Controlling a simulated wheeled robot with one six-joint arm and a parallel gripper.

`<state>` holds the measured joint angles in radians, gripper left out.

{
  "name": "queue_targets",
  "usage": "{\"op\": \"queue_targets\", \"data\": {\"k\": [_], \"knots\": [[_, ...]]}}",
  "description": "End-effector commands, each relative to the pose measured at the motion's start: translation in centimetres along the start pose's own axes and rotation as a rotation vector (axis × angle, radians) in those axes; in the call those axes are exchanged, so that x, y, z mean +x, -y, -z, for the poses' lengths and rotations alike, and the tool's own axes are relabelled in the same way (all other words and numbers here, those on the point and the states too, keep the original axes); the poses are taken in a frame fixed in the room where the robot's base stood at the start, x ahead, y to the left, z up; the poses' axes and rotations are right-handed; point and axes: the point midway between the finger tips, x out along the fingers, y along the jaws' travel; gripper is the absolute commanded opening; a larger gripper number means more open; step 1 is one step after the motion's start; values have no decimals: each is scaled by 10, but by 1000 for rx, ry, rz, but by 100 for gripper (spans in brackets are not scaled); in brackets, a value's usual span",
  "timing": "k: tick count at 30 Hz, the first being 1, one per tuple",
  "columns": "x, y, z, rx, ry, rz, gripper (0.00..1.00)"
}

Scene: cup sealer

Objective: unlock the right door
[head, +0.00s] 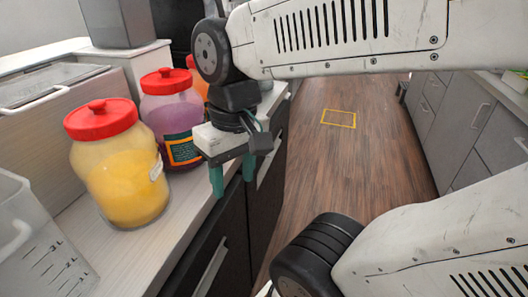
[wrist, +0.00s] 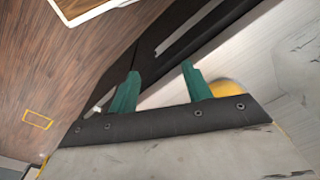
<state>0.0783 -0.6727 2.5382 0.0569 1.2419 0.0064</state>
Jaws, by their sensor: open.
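My gripper (head: 233,186) is open and empty, its two green fingers pointing down near the counter's front edge, above the dark cabinet fronts. It also shows in the wrist view (wrist: 160,70). One dark door (head: 233,243) with a long pale handle (head: 211,269) is below and left of the fingers. Another dark front with a pale handle (head: 268,156) is farther along. I cannot tell which is the right door. No lock can be made out. The wrist view shows a dark front with a pale handle (wrist: 190,28) beyond the fingers.
On the pale counter (head: 178,215) stand a yellow jar (head: 122,185) and a purple jar (head: 173,117) with red lids, close to my gripper. A clear measuring jug (head: 45,255) is at the near left. The wooden floor (head: 355,165) is open, with grey cabinets (head: 465,120) at right.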

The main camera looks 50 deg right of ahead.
Motion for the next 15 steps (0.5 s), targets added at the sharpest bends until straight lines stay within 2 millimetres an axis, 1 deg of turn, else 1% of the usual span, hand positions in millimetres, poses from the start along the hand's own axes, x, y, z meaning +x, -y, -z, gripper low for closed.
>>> {"op": "queue_targets", "data": {"k": [5,8,11,14,15], "knots": [[23,-18,29,275,185,139,49],[38,-33,48,450,281,244,49],[54,-54,66,627,365,359,49],[73,-79,82,804,439,485,49],[81,-90,88,874,465,537,49]]}}
